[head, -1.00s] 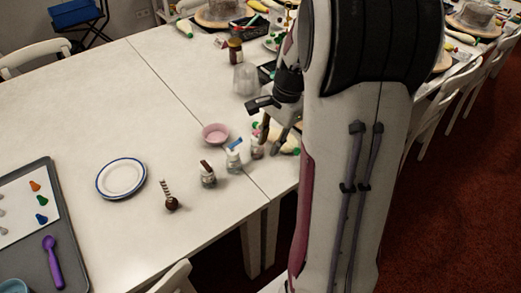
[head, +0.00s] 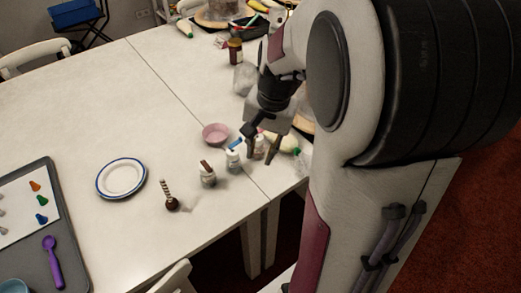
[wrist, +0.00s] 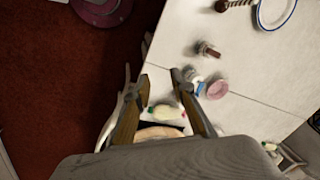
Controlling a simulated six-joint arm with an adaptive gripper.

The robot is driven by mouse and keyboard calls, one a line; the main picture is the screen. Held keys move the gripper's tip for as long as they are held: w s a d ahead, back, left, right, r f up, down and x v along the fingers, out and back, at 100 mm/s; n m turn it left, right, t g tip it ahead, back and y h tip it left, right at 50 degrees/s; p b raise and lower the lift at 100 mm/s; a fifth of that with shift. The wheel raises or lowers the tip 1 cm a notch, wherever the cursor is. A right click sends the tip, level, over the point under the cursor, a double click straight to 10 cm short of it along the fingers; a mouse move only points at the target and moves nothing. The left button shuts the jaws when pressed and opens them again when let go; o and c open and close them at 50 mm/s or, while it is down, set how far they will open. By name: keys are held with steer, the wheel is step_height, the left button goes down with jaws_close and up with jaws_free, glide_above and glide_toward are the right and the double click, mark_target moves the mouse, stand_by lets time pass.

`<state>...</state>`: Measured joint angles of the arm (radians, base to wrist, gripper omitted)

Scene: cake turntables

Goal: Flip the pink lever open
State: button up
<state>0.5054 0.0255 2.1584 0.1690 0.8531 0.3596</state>
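I cannot make out a pink lever in either view. The pink thing on the table is a small round bowl (head: 216,133); it also shows in the wrist view (wrist: 217,90). My gripper (head: 260,152) is above the table's right part, fingers pointing down, right of the bowl. In the wrist view my gripper (wrist: 160,76) has its two fingers apart with nothing held between them. A small blue-topped bottle (head: 233,159) stands left of the fingers, and another small bottle (head: 258,148) shows at the fingers; whether they touch it I cannot tell.
A brown-capped bottle (head: 208,177), a dark ball with a striped stick (head: 171,203) and a blue-rimmed plate (head: 121,178) stand to the left. A grey tray (head: 75,268) holds a purple scoop (head: 52,262). A clear cup (head: 244,78) stands behind. The table's left middle is clear.

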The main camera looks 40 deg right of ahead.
stand_by(0.3)
steer(key=c, duration=0.6)
steer(key=shift+s+d+f, duration=0.2)
steer(key=shift+d+f, duration=0.3)
steer(key=shift+f, duration=0.05)
jaws_close()
steer(key=w+d+f+m+t, duration=0.1)
steer(key=w+d+m, duration=0.2)
steer(key=m, duration=0.6)
steer(key=w+d+f+m+h, duration=0.1)
steer(key=w+d+m, duration=0.3)
steer(key=m, duration=0.5)
steer(key=w+d+f+m+t, duration=0.1)
steer(key=w+d+f+m, duration=0.1)
steer(key=d+m, duration=0.5)
steer(key=shift+w+d+m+t, duration=0.15)
steer(key=shift+w+m+t, duration=0.15)
steer(key=shift+w+m, duration=0.55)
steer(key=shift+s, duration=0.15)
